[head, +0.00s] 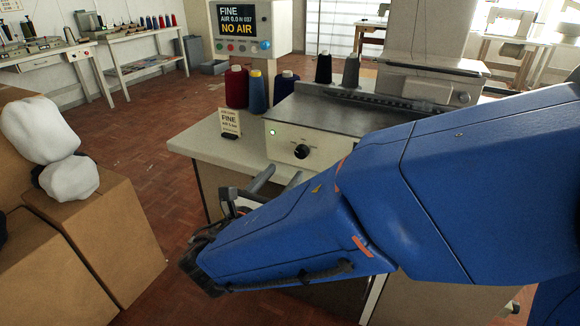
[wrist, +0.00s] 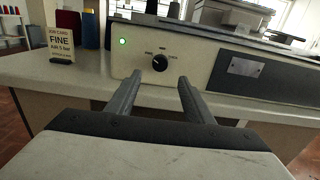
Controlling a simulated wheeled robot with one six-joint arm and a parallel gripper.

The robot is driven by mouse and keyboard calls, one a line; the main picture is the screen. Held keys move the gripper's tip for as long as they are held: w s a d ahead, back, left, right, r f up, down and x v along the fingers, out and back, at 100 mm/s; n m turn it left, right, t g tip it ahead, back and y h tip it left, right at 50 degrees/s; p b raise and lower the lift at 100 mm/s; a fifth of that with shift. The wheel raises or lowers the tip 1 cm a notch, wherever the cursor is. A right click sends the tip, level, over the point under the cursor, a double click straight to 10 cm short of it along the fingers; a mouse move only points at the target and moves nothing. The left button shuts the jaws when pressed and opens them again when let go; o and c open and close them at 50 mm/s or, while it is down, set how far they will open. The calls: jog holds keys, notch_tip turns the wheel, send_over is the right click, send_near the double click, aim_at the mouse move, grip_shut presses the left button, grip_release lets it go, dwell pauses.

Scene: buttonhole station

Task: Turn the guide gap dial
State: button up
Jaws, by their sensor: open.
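The guide gap dial (head: 302,151) is a round black knob with a white pointer mark on the pale front panel of the buttonhole machine (head: 330,145). In the wrist view the dial (wrist: 160,62) sits just beyond my fingertips, with small labels around it too small to read surely. My gripper (wrist: 158,85) is open and empty, its two grey fingers apart and pointing toward the panel, not touching the dial. In the head view my gripper (head: 278,182) shows partly behind my blue arm, below and left of the dial.
A job card (head: 230,122) reading FINE stands on the table (head: 200,143), left of the machine. Thread cones (head: 257,92) stand behind it. A screen (head: 240,20) shows FINE and NO AIR. A green lamp (wrist: 123,41) glows left of the dial. Cardboard boxes (head: 115,235) stand at left.

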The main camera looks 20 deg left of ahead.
jog(key=s, duration=0.8)
jog(key=shift+s+a, duration=0.2)
jog(key=shift+a, duration=0.1)
jog(key=w+d+f+m+g+h, duration=0.1)
jog(key=w+d+m+g+h, duration=0.4)
jog(key=d, duration=1)
jog(key=w+d+f+m+g+h, duration=0.15)
jog(key=w+d+m+g, duration=0.4)
jog(key=d, duration=0.95)
jog(key=s+d+f+m+g+y, duration=0.1)
jog(key=s+d+f+m+y, duration=0.1)
jog(key=s+d+m+y, duration=0.2)
jog(key=s+d+f+m+g+y, duration=0.1)
jog(key=s+d+m+y, duration=0.2)
jog(key=s+d+m, duration=0.7)
jog(key=shift+s+d+f+m+g+y, duration=0.2)
jog(key=shift+d+f+m+g+y, duration=0.2)
jog(key=shift+d+m, duration=4.2)
jog(key=shift+a+m, duration=0.75)
jog(key=shift+a, duration=0.05)
jog(key=shift+c, duration=0.2)
